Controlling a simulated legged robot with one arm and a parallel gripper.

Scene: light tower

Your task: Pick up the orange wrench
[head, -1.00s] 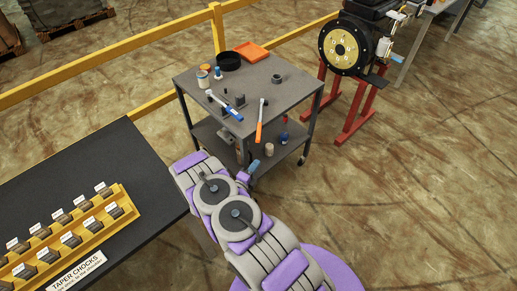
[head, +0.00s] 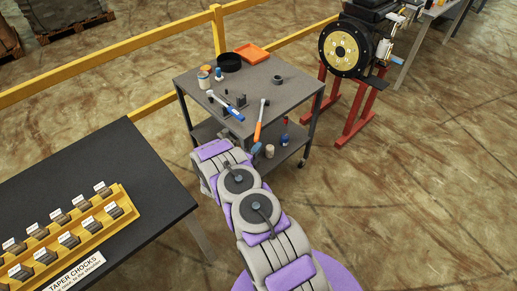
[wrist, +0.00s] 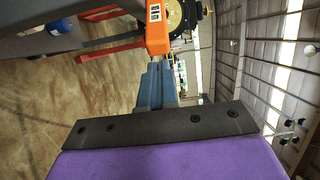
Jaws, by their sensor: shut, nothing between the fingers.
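The orange wrench (head: 258,131) lies on the grey cart's top, its handle reaching the near edge and its grey head pointing away. My gripper (head: 256,147) is just in front of the handle's near end in the head view, with its blue-grey fingers shut and empty. In the wrist view the shut fingers of my gripper (wrist: 160,66) point at the end of the orange handle (wrist: 158,32), which fills the space just beyond the tips. I cannot tell whether the tips touch it.
The cart (head: 292,97) also carries a blue-handled tool (head: 232,111), a black bowl (head: 229,62), an orange tray (head: 252,53) and small jars. Its lower shelf holds several small items. A black table with taper chocks (head: 70,235) stands at left. A red stand (head: 361,120) is at right.

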